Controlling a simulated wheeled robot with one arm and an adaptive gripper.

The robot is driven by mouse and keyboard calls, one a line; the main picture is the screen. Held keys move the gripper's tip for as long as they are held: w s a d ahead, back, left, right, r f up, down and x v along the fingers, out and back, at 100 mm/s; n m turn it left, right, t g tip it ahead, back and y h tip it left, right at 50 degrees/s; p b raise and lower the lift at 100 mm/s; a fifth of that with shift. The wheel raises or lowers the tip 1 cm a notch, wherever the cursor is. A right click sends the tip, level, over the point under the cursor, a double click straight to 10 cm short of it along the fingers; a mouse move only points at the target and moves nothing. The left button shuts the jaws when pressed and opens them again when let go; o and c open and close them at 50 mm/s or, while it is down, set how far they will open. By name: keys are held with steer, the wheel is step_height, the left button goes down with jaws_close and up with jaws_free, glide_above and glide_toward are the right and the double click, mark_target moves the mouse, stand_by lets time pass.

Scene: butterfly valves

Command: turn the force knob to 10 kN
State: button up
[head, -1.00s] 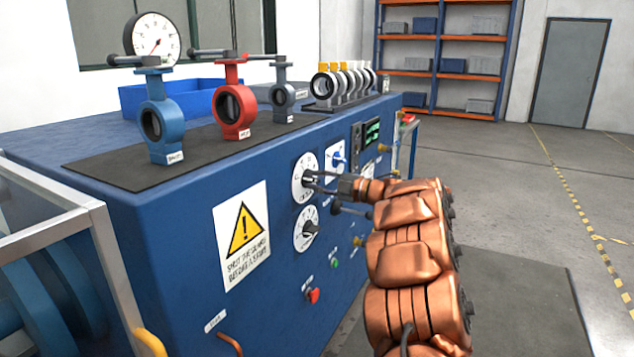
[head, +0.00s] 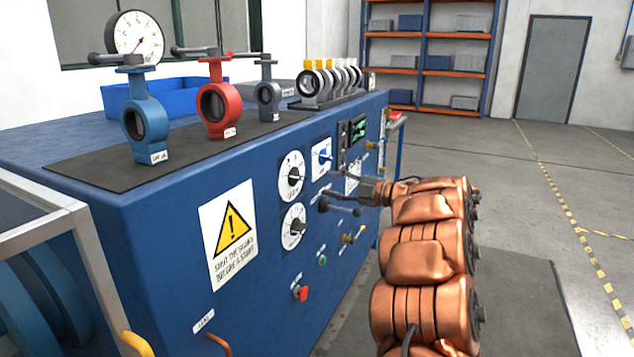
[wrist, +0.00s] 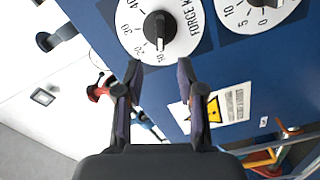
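The force dial (wrist: 178,12) is a white disc with a black knob (wrist: 160,28), large at the top of the wrist view. The knob's pointer is directed down at the 10 mark, as far as I can tell. In the head view it is the upper white dial (head: 291,177) on the blue panel. My gripper (wrist: 157,78) is open and empty, its two fingers apart from the knob and short of the dial. In the head view my gripper (head: 327,188) is to the right of the dial, clear of it.
A second dial (head: 293,227) sits just below; it also shows in the wrist view (wrist: 275,12). A red button (head: 300,293), a green button (head: 323,260) and a warning sign (head: 232,232) are on the panel. Valves stand on the bench top. Floor to the right is clear.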

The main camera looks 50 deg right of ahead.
steer(key=v, duration=0.3)
steer(key=shift+s, duration=0.1)
stand_by(0.6)
